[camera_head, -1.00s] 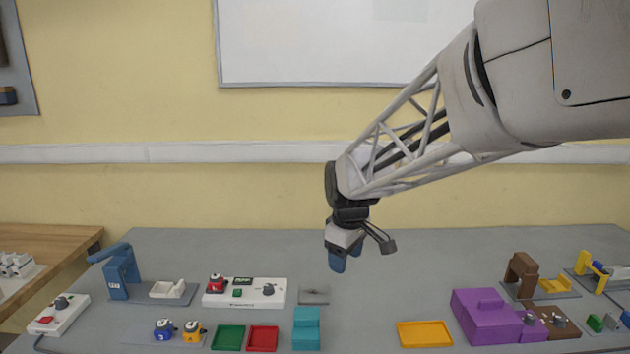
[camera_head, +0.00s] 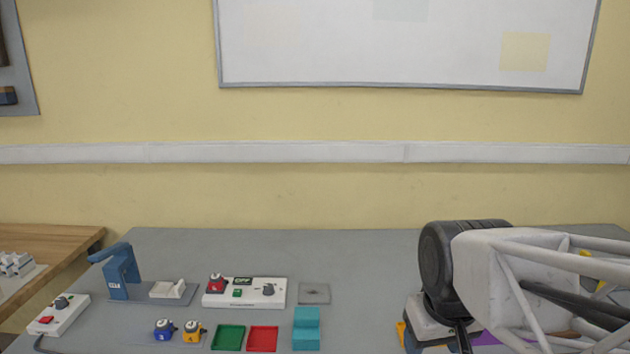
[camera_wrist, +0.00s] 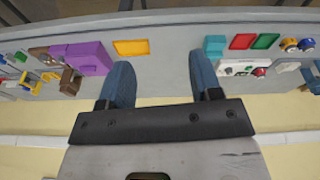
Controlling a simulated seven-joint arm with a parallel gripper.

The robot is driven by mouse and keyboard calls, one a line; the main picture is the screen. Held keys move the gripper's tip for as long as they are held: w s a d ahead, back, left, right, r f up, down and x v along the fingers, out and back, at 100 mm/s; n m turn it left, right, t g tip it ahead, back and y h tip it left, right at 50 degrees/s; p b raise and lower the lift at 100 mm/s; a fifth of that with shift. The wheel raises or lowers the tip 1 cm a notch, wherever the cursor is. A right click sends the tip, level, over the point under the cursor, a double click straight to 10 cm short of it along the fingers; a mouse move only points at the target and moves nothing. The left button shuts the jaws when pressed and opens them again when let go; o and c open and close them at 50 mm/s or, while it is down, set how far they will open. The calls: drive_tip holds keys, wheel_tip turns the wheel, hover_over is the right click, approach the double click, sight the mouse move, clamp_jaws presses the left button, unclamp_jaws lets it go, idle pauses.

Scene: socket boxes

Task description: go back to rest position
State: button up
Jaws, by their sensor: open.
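My gripper shows in the wrist view with its two blue fingers (camera_wrist: 158,85) spread apart and nothing between them. In the head view my wrist and forearm fill the lower right, and the fingertips are hidden behind them or below the picture. The gripper hangs above the right half of the grey table (camera_head: 370,260), apart from the things on it.
A teal block (camera_head: 306,330), a red tray (camera_head: 263,338), a green tray (camera_head: 229,337) and a white control box (camera_head: 258,293) stand left of my arm. A blue press-like device (camera_head: 121,272) is farther left. A purple block (camera_wrist: 88,58) and yellow tray (camera_wrist: 131,47) show in the wrist view.

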drive_tip(key=shift+m, duration=0.8)
drive_tip(key=s, duration=0.1)
drive_tip(key=s+f, duration=0.1)
drive_tip(key=s, duration=0.1)
drive_tip(key=s+d, duration=0.1)
drive_tip(key=shift+s+f, duration=0.15)
